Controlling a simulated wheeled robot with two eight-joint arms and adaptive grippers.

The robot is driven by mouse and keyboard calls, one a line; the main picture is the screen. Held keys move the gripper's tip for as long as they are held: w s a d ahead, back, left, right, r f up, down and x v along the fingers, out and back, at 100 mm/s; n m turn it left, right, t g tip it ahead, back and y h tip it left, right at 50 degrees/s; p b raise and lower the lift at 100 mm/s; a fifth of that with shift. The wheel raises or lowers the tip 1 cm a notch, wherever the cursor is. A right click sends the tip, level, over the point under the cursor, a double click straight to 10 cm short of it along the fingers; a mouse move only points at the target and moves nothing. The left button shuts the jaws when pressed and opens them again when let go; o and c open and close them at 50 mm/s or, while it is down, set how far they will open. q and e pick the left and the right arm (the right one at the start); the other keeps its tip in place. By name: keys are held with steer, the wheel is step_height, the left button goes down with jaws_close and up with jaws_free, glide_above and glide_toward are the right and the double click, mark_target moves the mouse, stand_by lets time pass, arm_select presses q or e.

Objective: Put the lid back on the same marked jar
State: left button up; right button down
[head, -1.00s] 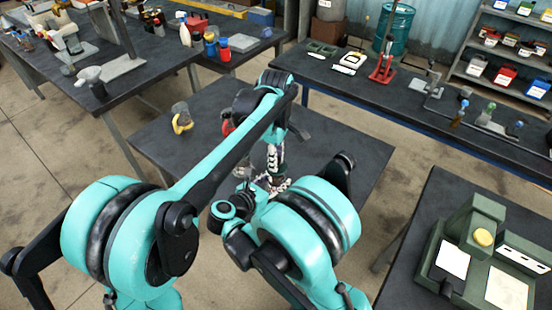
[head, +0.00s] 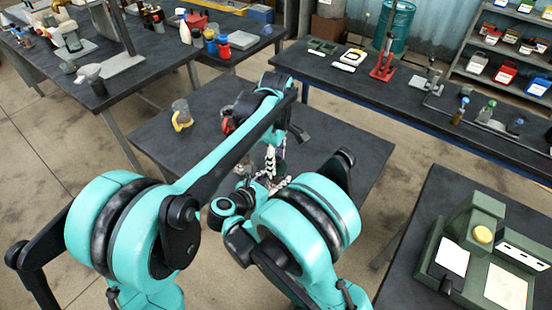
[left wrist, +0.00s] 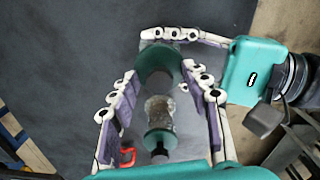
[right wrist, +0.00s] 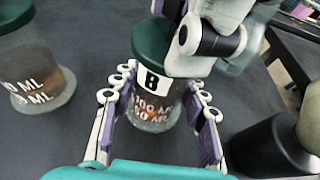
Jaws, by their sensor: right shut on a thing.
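The glass jar marked B (right wrist: 152,100) stands upright in the right wrist view, with brownish contents low inside. Its green lid (right wrist: 152,38) sits on its top; whether it is fully seated I cannot tell. My right gripper (right wrist: 160,86) has its fingers around the jar, one on each side. My left gripper (right wrist: 205,40) is over the jar, partly hiding the lid. In the left wrist view my left gripper (left wrist: 160,74) has its fingers spread, one on each side of the green lid (left wrist: 158,62).
A second marked glass jar (right wrist: 35,85) stands to the left in the right wrist view. A dark cylinder (right wrist: 272,147) stands at right.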

arm_select(q)
step_height(320, 180, up, 12)
stand_by(0.6)
arm_select(e)
steer(key=c, duration=0.8)
jaws_free()
steer(key=shift+o, duration=0.2)
steer(key=v, duration=1.2)
steer(key=shift+f, duration=0.15)
